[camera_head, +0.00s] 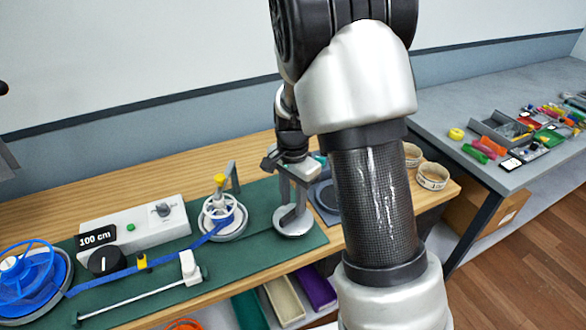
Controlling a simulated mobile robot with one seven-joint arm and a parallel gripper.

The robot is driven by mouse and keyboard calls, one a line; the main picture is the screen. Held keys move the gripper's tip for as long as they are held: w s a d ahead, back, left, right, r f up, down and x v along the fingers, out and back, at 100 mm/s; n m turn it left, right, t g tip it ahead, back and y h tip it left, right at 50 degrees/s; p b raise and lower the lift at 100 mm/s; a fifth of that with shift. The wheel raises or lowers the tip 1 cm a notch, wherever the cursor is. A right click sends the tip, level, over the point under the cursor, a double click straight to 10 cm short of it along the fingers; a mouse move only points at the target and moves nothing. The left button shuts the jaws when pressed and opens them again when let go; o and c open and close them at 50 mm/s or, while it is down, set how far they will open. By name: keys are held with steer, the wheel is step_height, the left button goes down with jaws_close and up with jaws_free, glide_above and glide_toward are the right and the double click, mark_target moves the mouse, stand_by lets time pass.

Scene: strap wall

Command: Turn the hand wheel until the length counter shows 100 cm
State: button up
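A black display (97,237) reading "100 cm" is on a pale box (140,232) on the green mat. A white spoked wheel with a yellow knob (219,181) stands on a round base right of the box. I take this to be the hand wheel (222,208). A blue strap (125,273) runs from a blue spoked reel (28,275) at the far left to this wheel.
A white clamp block (189,267) and a rod (130,299) lie at the mat's front. Two round tubs (431,176) are at the right bench end. A grey table (465,110) beyond holds trays and small coloured items.

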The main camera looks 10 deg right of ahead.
mark_target(293, 211)
step_height(293, 211, up, 15)
steer(key=p, duration=0.1)
steer(key=shift+f, duration=0.15)
stand_by(2.1)
steer(key=s+r+n+t+p, duration=0.2)
steer(key=s+r+n, duration=0.3)
steer(key=s, duration=0.5)
steer(key=s+r+n+t+p, duration=0.3)
steer(key=s+r+n, duration=0.3)
steer(key=s+r, duration=0.3)
steer(key=shift+s+a+n+t, duration=0.2)
steer(key=shift+s+n+t, duration=0.1)
steer(key=shift+s, duration=0.6)
steer(key=shift+o, duration=0.5)
